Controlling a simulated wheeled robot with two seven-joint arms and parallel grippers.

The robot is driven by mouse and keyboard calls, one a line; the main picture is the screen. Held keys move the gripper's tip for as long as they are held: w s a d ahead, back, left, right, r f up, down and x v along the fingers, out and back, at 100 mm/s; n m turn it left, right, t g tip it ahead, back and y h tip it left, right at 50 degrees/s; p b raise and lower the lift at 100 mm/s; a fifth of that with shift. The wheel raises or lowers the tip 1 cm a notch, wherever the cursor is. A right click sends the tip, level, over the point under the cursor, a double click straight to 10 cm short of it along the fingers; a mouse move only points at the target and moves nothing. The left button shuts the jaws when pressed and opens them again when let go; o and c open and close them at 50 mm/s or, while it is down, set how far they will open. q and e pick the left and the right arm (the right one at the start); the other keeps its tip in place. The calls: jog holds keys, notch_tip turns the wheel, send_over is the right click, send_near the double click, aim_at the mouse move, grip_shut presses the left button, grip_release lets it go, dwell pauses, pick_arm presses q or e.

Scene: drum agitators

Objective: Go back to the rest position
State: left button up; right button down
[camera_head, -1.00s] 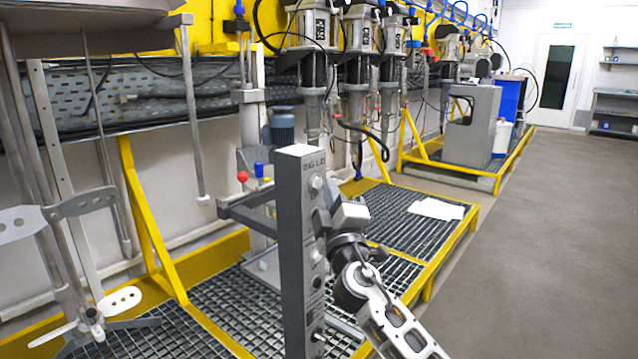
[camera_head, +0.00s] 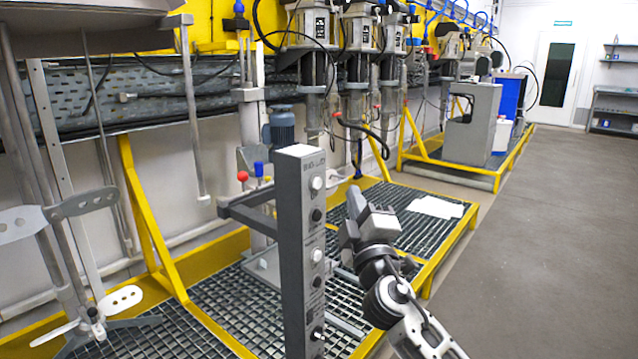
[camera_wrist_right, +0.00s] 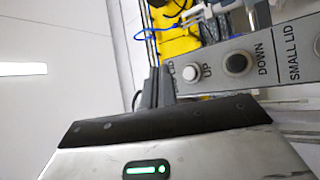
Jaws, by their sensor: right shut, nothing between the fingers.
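My right gripper (camera_head: 352,212) is shut and empty, just right of the grey control post (camera_head: 295,240). In the head view its fingers point up and a gap shows between them and the post's button face. In the right wrist view the shut fingers (camera_wrist_right: 157,90) stand close to the panel edge. There the panel (camera_wrist_right: 285,45) shows a white UP button (camera_wrist_right: 190,73), a black DOWN button (camera_wrist_right: 237,63) and the words SMALL LID. My left gripper is not in view.
Yellow-framed grating (camera_head: 235,310) runs under the post, with white sheets (camera_head: 436,207) on it. Drum agitators (camera_head: 313,60) line the wall behind. A metal agitator stand (camera_head: 95,315) is at the left. The grey floor (camera_head: 540,240) at the right is clear.

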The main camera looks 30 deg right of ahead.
dwell(0.5)
